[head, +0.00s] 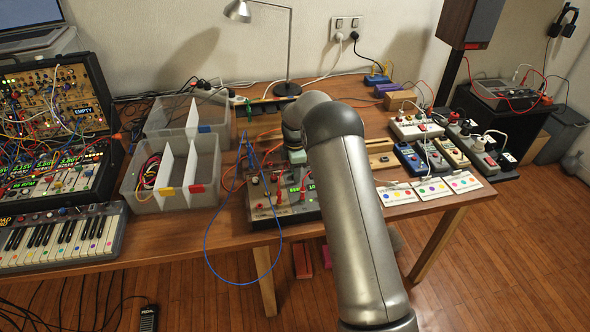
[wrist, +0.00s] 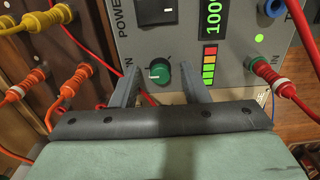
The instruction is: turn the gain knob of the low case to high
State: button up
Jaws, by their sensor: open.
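The low case (head: 262,212) is a grey box near the table's front edge, partly behind my arm in the head view. In the wrist view its grey panel (wrist: 180,44) fills the upper middle. A green gain knob (wrist: 160,72) sits on it, its white pointer mark toward the left, with tick marks around it. The label left of the knob is mostly hidden by a finger. My gripper (wrist: 161,68) is open, one finger on each side of the knob in the picture; I cannot tell whether they touch it. The fingers are hidden in the head view.
A lit display (wrist: 212,17) and a coloured light bar (wrist: 209,65) are above right. Grey bins (head: 205,170) stand left of the case; a blue cable loops off the table.

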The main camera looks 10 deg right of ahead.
jog(key=shift+c, duration=0.3)
grip_shut()
